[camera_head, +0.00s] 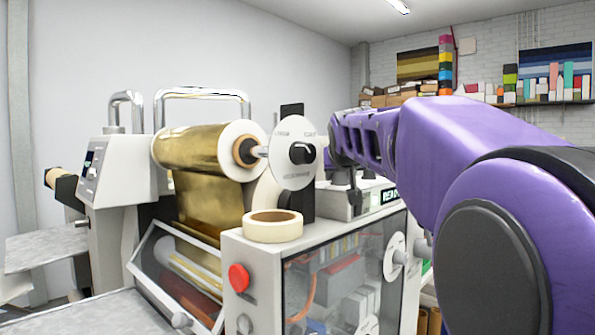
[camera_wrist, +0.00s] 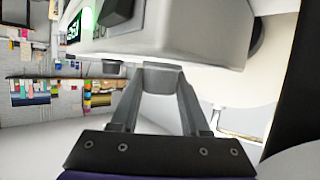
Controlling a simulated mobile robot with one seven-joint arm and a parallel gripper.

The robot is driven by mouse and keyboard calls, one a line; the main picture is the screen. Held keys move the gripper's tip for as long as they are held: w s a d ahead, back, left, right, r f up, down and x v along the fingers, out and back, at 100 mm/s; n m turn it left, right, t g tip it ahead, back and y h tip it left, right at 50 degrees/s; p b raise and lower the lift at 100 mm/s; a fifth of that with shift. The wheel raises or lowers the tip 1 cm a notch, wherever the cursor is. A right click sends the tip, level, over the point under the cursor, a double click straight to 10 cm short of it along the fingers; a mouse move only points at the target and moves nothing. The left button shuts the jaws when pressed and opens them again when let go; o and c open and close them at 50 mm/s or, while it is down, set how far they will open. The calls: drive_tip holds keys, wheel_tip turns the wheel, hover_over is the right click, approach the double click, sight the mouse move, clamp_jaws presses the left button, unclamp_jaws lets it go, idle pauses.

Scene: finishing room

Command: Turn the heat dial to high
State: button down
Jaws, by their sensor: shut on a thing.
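In the wrist view, the two grey fingers of my gripper (camera_wrist: 162,88) converge on a small grey knob-like piece (camera_wrist: 163,76) at the edge of a pale machine housing (camera_wrist: 190,40). The fingers are shut on it. No marking shows on this piece, so I cannot tell from it whether it is the heat dial or how it is set. In the head view, my purple arm reaches in from the right to the pale control box with a lit READY display (camera_head: 388,196). My fingertips and the held piece are not clear there.
A white disc with a black knob (camera_head: 302,153) stands beside the gold foil roll (camera_head: 200,147), left of my wrist. A tape roll (camera_head: 272,226) and red button (camera_head: 239,277) are on the cabinet. Another white dial (camera_head: 392,257) is lower right. Shelves (camera_head: 530,103) line the back wall.

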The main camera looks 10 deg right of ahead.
drive_tip(key=shift+c, duration=2)
unclamp_jaws()
